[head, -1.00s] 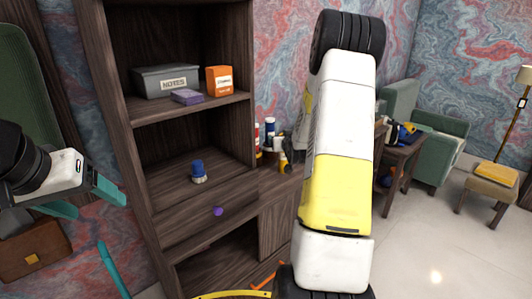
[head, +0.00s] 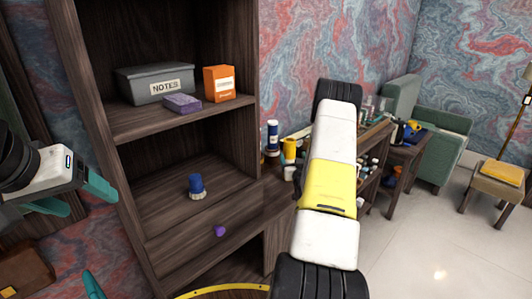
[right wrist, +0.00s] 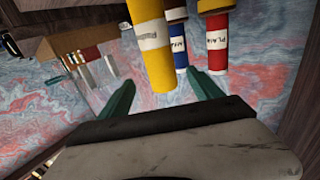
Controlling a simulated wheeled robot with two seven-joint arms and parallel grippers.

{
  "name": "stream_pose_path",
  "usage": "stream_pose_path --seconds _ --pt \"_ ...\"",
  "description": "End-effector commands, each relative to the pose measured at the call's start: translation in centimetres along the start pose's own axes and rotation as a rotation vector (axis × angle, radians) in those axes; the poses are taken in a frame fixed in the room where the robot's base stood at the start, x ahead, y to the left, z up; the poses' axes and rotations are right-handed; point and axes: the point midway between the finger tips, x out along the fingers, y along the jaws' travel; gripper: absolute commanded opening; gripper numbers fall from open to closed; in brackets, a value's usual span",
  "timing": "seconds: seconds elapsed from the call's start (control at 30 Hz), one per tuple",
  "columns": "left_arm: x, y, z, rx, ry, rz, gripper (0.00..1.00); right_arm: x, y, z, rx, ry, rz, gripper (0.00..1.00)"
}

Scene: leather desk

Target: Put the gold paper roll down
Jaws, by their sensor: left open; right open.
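The gold paper roll (right wrist: 151,45) is a yellow cylinder with a pale label. In the right wrist view it lies between and beyond the spread fingers of my right gripper (right wrist: 160,81), with gaps to both sides. A yellow roll, apparently the same one, shows in the head view (head: 289,149) beside the shelf unit, partly behind my right arm. I cannot tell what it rests on. My right gripper is open and hidden in the head view. My left gripper (head: 72,196) is open and empty at the left.
A blue labelled roll (right wrist: 176,40) and a red labelled roll (right wrist: 216,45) are close beside the gold one. The dark wooden shelf unit (head: 185,123) holds a grey NOTES box (head: 155,84), an orange box (head: 219,83), a purple block (head: 182,103) and a blue-topped object (head: 196,186).

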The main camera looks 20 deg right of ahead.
Motion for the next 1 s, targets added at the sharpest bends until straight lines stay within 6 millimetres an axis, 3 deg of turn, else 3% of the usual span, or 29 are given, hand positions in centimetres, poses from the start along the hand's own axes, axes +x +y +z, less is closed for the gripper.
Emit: stream_pose_path --seconds 0.37,0.6,0.93,1.0 --pt "0.0 0.0 0.0 0.0 0.001 0.0 0.7 3.6 0.1 -0.1 -0.001 0.006 0.001 0.74" --pt "0.0 0.0 0.0 0.0 0.0 0.0 0.7 7.0 0.0 -0.3 0.001 0.005 0.001 0.74" --pt "0.0 0.0 0.0 0.0 0.0 0.0 0.7 7.7 0.0 -0.3 0.001 0.003 0.001 0.74" --pt "0.0 0.0 0.0 0.0 0.0 0.0 0.7 7.7 0.0 -0.3 0.001 0.003 0.001 0.6"
